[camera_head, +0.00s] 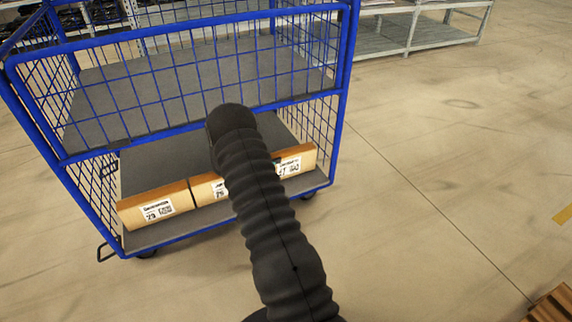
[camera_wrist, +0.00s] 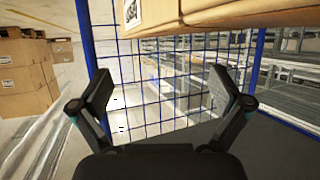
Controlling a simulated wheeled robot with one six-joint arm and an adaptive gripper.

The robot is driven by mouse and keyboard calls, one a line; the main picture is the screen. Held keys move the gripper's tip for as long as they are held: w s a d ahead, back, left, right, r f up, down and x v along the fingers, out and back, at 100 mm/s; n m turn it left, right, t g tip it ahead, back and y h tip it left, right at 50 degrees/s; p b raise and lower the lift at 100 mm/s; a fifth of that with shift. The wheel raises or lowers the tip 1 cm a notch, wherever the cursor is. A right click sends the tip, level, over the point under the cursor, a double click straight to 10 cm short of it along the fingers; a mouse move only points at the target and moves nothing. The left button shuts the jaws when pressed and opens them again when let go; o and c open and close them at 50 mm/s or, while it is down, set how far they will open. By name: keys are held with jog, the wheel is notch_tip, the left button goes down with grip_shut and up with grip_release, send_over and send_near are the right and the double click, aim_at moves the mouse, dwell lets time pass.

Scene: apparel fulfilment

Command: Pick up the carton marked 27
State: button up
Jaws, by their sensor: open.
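The carton whose label appears to read 27 (camera_head: 305,159) is the right end of a row on the lower deck of a blue wire cart (camera_head: 150,139); my arm covers part of its left side. A carton that appears marked 29 (camera_head: 178,200) is at the left end. A middle carton (camera_head: 204,186) is partly hidden behind my arm. In the wrist view, my gripper (camera_wrist: 162,88) is open with nothing between its fingers. Carton undersides and part of a label (camera_wrist: 150,12) show above the fingers, apart from them; I cannot tell which carton bears that label.
Blue mesh panels enclose the cart's sides, and a grey upper shelf (camera_head: 200,80) lies above the deck. Stacked cartons (camera_wrist: 25,80) stand at left in the wrist view. A pallet corner (camera_head: 553,304) is at lower right. The floor right of the cart is clear.

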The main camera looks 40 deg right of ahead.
aim_at(284, 154)
jog(key=x, duration=0.2)
jog(key=shift+d+f, duration=0.1)
jog(key=shift+d, duration=0.2)
jog(key=shift+s+f+x, duration=0.1)
jog(key=shift+f+x, duration=0.05)
jog(key=shift+x, duration=0.75)
jog(key=shift+s+f+x, duration=0.1)
jog(key=shift+f+x, duration=0.1)
jog(key=shift+x, duration=0.7)
jog(key=shift+s+f+x, duration=0.1)
jog(key=shift+f+x, duration=0.05)
jog(key=shift+x, duration=0.75)
jog(key=shift+a, duration=0.2)
jog(key=c, duration=1.9)
